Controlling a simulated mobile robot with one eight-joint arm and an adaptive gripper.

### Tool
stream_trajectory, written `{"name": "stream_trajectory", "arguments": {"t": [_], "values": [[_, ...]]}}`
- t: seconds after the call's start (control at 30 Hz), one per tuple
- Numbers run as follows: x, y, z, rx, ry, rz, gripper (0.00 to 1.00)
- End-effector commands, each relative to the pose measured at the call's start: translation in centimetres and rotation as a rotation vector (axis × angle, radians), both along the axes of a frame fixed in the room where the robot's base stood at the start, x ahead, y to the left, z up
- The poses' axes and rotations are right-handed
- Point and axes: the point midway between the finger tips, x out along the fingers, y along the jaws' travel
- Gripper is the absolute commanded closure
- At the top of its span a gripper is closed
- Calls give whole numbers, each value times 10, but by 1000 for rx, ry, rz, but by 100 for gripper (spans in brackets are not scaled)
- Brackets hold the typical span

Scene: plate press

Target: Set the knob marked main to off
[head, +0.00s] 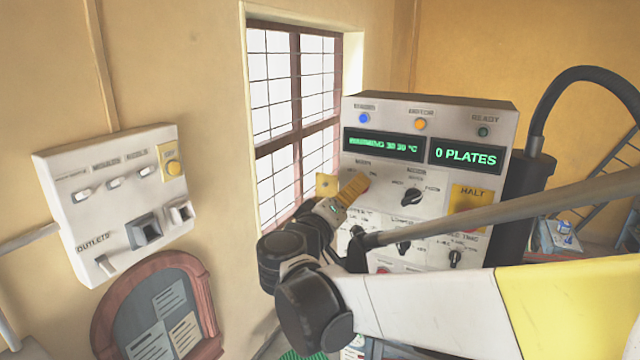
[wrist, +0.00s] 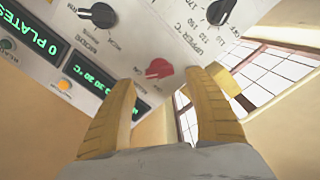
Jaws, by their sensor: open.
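A red knob (wrist: 158,69) sits on the grey front of the press control panel (head: 385,180), near the panel's edge in the wrist view. Small lettering beside it is upside down there and too small to read surely, so I cannot tell its setting. My gripper (head: 358,185) is raised to the upper left of the panel and hides the red knob in the head view. In the wrist view, the two yellow fingers of my gripper (wrist: 160,85) are apart. The red knob shows between and just beyond their tips, with no visible grasp on it.
Black knobs (head: 411,197) (wrist: 98,14) sit nearby on the panel. A yellow HALT plate (head: 469,196) is at its right. Displays (head: 465,155) and lamps (head: 420,124) line the top. An outlet box (head: 75,215) hangs left of the window.

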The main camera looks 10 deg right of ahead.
Motion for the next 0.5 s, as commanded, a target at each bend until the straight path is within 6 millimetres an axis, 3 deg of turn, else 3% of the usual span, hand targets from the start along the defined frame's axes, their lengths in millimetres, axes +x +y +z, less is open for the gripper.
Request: {"name": "stream_trajectory", "arguments": {"t": [0.2, 0.5], "values": [[25, -19, 1, 1, 1, -2, 38], [31, -23, 0, 0, 1, 1, 38]]}}
